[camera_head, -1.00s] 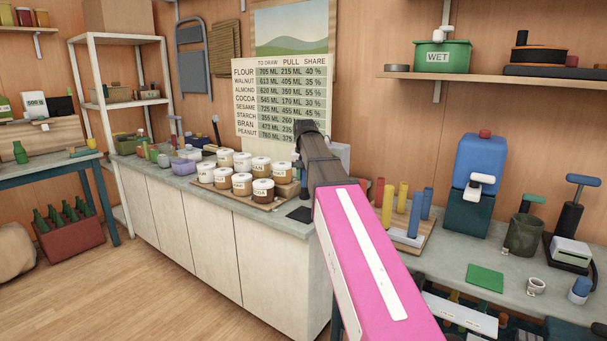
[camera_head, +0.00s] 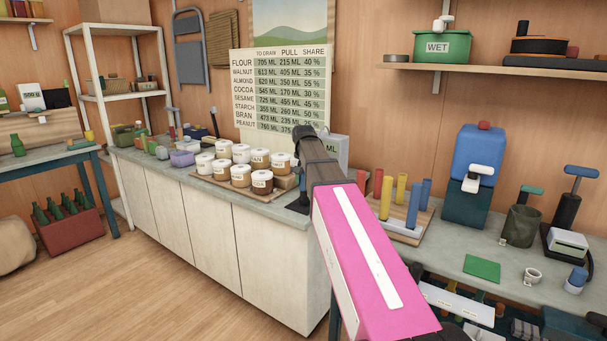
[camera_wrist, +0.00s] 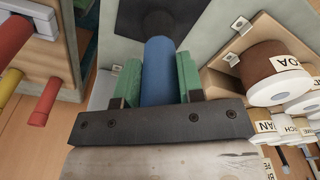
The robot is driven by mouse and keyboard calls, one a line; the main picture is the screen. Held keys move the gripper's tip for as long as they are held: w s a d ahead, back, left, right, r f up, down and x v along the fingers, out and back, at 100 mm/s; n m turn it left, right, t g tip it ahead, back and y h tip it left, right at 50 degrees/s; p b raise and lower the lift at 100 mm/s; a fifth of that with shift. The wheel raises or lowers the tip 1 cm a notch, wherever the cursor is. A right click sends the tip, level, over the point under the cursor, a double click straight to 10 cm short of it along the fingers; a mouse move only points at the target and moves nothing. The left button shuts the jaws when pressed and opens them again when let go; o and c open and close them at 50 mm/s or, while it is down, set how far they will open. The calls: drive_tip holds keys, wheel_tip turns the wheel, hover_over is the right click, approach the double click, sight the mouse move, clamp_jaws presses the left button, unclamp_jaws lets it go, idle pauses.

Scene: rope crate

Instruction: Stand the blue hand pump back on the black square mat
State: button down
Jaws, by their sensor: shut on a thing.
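The blue hand pump (camera_wrist: 158,68) is between the green finger pads of my gripper (camera_wrist: 158,80) in the wrist view. My gripper is shut on its blue body. The black square mat (camera_wrist: 128,20) lies on the counter at the top of the wrist view, around the pump's dark far end. I cannot tell whether the pump touches it. In the head view a dark edge of the mat (camera_head: 296,207) shows at the counter's right end. My arm hides most of the pump and gripper there.
A wooden rack with coloured pegs (camera_head: 405,215) is to the right. A chart (camera_head: 283,90) stands behind the counter.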

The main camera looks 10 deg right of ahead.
drive_tip(key=shift+f, duration=0.4)
drive_tip(key=shift+f, duration=0.45)
idle(0.5)
drive_tip(key=c, duration=0.7)
unclamp_jaws()
drive_tip(key=shift+o, duration=0.2)
drive_tip(key=r, duration=0.7)
drive_tip(key=s+r, duration=0.1)
drive_tip(key=r, duration=0.2)
drive_tip(key=shift+a+r, duration=0.1)
drive_tip(key=shift+r, duration=0.3)
